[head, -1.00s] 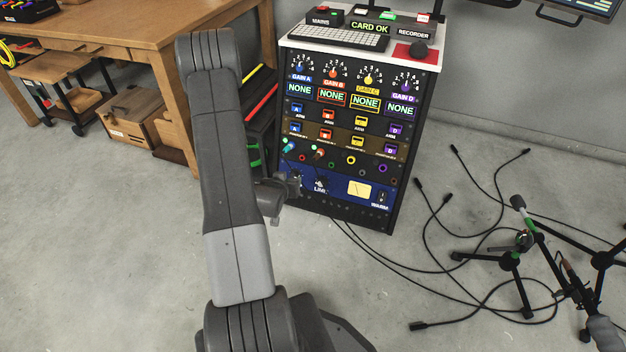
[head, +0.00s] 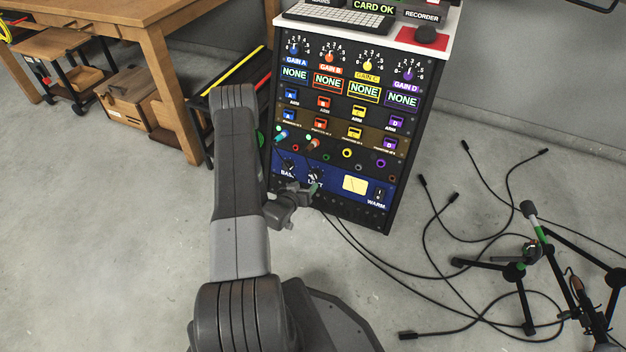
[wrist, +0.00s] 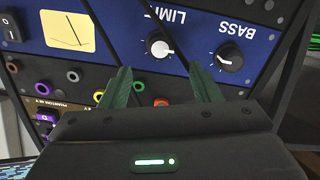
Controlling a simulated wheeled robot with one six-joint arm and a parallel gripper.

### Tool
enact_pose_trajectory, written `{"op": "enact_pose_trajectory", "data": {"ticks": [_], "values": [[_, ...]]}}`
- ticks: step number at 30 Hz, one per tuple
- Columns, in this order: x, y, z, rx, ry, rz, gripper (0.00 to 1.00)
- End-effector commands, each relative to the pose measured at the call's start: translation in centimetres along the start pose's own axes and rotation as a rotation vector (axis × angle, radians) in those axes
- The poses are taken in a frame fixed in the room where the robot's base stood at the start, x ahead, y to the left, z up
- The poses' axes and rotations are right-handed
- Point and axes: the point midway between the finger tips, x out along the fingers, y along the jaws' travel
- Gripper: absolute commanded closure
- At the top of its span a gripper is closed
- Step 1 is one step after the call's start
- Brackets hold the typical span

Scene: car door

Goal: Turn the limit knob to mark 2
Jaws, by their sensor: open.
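In the head view the knob (head: 315,175) shows just above my gripper (head: 307,192). In the wrist view my gripper (wrist: 161,70) is open and empty, its two green fingers on either side of the knob's line and apart from it.
The bass knob (wrist: 230,58) is close beside the right finger in the wrist view. A meter (wrist: 68,30) and a rocker switch (wrist: 12,28) share the panel. Coloured sockets (wrist: 73,75) lie near the left finger. Cables (head: 400,265) and stands (head: 525,265) lie on the floor to the right.

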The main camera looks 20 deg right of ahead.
Motion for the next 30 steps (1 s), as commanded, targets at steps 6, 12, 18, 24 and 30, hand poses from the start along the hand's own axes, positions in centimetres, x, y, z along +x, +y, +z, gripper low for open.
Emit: {"op": "enact_pose_trajectory", "data": {"ticks": [6,12,18,24,30], "values": [[4.9,0.0,0.3,0.003,0.002,0.002,0.43],[7.6,0.0,0.2,0.000,0.001,0.000,0.43],[8.5,0.0,0.0,-0.001,0.000,-0.001,0.43],[8.5,0.0,0.0,-0.001,0.000,-0.001,0.43],[8.5,0.0,0.0,-0.001,0.000,-0.001,0.74]]}}
